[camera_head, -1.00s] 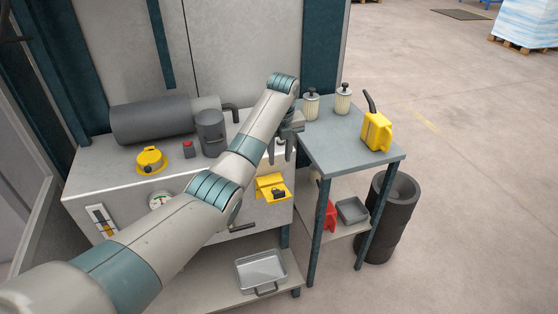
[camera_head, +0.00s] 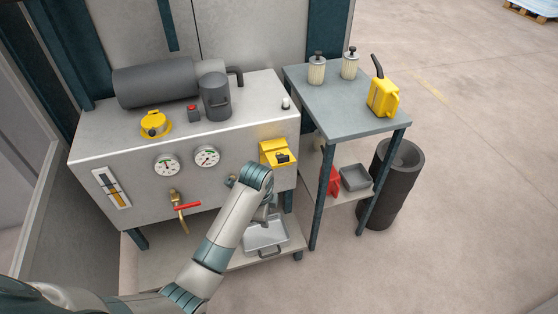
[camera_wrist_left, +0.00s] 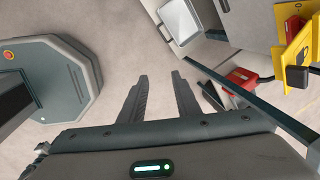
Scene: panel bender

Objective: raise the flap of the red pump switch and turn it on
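A yellow switch box (camera_head: 272,147) with a dark part on it is mounted at the right end of the grey cabinet's front. In the left wrist view its yellow plate (camera_wrist_left: 296,47) with a dark mark shows at the right edge, beside a black block and a bit of red. I cannot tell whether its flap is raised. My left gripper (camera_head: 268,212) is in front of the cabinet below the box, partly hidden by my arm. In the wrist view its two fingers (camera_wrist_left: 160,75) are apart with nothing between them, pointing toward the floor. My right gripper is not in view.
The cabinet front (camera_head: 140,172) also carries gauges and a red-handled valve (camera_head: 187,206). A metal tray (camera_head: 262,240) lies on the low shelf. A side table (camera_head: 345,110) with filter cartridges and a yellow can stands at the right.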

